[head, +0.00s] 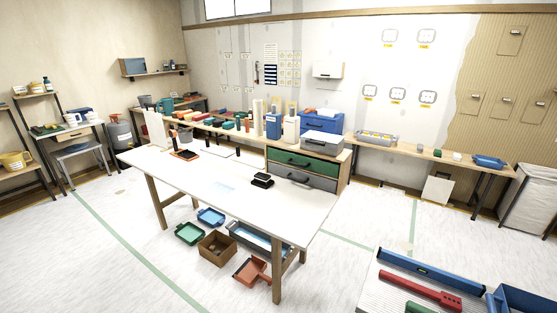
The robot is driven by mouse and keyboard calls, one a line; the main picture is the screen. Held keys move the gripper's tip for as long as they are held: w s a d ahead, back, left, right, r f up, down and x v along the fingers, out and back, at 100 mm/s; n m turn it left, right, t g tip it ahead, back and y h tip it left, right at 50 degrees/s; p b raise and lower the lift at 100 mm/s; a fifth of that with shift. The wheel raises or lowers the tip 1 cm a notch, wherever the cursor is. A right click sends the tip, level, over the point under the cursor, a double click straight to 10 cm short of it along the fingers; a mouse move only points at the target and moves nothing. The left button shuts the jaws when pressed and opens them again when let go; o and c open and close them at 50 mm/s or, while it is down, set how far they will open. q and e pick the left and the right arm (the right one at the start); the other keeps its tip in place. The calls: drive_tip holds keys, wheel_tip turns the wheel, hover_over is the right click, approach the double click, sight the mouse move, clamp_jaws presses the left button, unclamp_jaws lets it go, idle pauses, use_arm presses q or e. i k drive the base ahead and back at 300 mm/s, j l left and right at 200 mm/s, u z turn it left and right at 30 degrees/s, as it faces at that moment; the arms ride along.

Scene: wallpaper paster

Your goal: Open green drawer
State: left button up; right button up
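The green drawer (303,165) is the upper front of a small wooden drawer unit at the back right of the white work table. It looks shut, and a dark handle shows on its face. A grey drawer (302,179) sits right below it, its lower part hidden by the table. Neither of my grippers shows in the head view, so no gripper is seen near the drawer.
The white table (215,178) stands before the drawer unit, bearing a black block (262,181). Trays and a brown box (217,247) lie beneath it. A bench with tools (430,282) fills the lower right. Floor (95,255) is clear at left.

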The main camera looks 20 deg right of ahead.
sight(309, 162)
drive_tip(key=i+z, duration=0.2)
drive_tip(key=i, duration=0.3)
drive_tip(key=i+j+z, duration=0.25)
drive_tip(key=i, duration=0.25)
drive_tip(key=i+j+z, duration=0.1)
drive_tip(key=i+z, duration=0.15)
drive_tip(key=i+j+z, duration=0.25)
drive_tip(key=i, duration=0.2)
drive_tip(key=l, duration=0.1)
